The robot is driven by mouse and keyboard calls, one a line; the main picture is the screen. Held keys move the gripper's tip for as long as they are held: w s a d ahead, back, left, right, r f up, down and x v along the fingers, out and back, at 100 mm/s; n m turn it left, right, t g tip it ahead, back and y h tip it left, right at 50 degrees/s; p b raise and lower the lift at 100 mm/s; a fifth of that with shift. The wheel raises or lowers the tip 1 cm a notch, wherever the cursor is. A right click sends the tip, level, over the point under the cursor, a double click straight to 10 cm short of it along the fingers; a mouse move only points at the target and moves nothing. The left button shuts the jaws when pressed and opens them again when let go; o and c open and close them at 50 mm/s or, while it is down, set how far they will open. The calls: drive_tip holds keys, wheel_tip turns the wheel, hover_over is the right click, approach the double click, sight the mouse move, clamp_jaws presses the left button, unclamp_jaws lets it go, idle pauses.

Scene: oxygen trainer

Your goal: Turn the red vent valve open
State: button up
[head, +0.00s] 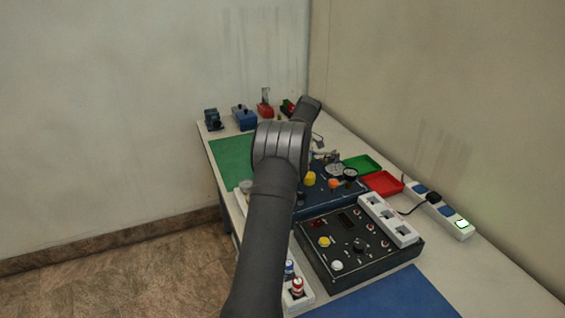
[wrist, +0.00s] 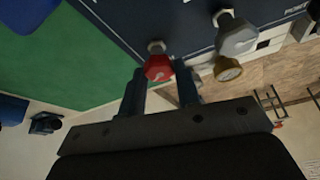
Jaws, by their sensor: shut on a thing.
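The red vent valve knob (wrist: 158,67) shows in the wrist view on a short stem at the edge of the dark blue panel (wrist: 130,20). My gripper (wrist: 160,76) has one finger on each side of the knob and is shut on it. In the head view the blue panel (head: 335,200) stands mid-table, and my dark arm hides its left part. The red knob and my fingers are hidden there. Whether the valve is open or closed cannot be read.
A grey knob (wrist: 236,38) and a brass fitting (wrist: 227,69) sit right of the red knob in the wrist view. In the head view, a black control box (head: 340,262) stands in front of the panel, and a red tray (head: 383,183) lies right. The green mat (head: 230,151) looks clear.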

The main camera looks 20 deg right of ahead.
idle(0.3)
drive_tip(key=o, duration=1)
drive_tip(key=v, duration=1.2)
drive_tip(key=x, duration=1.2)
drive_tip(key=shift+r, duration=0.1)
